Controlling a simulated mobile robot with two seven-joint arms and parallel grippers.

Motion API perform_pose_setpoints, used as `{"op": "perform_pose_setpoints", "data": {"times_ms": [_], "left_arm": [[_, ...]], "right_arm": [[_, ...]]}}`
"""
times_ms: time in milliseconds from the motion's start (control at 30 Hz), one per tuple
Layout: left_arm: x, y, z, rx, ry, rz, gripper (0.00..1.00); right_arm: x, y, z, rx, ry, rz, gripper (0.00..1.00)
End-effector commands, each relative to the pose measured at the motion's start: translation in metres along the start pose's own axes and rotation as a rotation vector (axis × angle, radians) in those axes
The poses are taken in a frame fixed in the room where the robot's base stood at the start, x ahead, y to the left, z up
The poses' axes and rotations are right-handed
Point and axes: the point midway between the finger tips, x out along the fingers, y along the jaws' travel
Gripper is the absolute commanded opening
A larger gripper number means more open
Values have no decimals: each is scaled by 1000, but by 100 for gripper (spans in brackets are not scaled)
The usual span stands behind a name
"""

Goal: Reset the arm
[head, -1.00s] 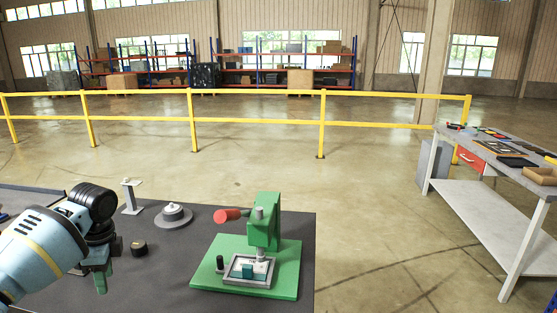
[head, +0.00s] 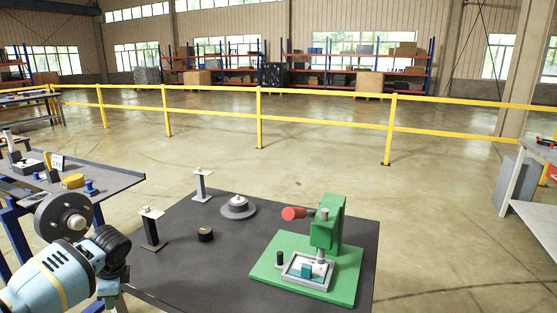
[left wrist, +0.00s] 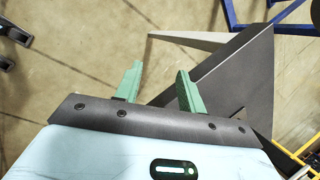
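My left arm comes in at the lower left of the head view, and its gripper (head: 112,302) is at the bottom edge, mostly hidden or cut off. In the left wrist view the gripper's two green fingers (left wrist: 159,76) are apart with nothing between them. Beyond them are bare floor and dark panels. My right arm and gripper are not in view.
A dark table (head: 225,265) in front holds a green press (head: 327,232) with a red handle, a grey round part (head: 238,208), a small black cylinder (head: 205,235) and two stands. Another workbench (head: 115,182) is at left. Open floor lies beyond.

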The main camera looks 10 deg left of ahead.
Motion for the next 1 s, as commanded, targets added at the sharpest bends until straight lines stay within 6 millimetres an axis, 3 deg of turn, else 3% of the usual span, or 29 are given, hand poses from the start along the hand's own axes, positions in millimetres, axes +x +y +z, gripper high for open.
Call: {"op": "perform_pose_setpoints", "data": {"times_ms": [33, 200, 500, 733, 1000], "left_arm": [[20, 15, -3, 2, 2, -15, 40], [66, 54, -11, -10, 41, -92, 40], [123, 136, -15, -25, 161, -191, 40], [143, 206, -12, -31, 288, -229, 40], [139, 293, -2, -38, 464, -224, 40]], "right_arm": [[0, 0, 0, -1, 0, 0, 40], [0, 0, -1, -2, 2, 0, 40], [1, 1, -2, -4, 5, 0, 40], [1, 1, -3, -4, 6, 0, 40], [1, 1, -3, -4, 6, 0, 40]]}}
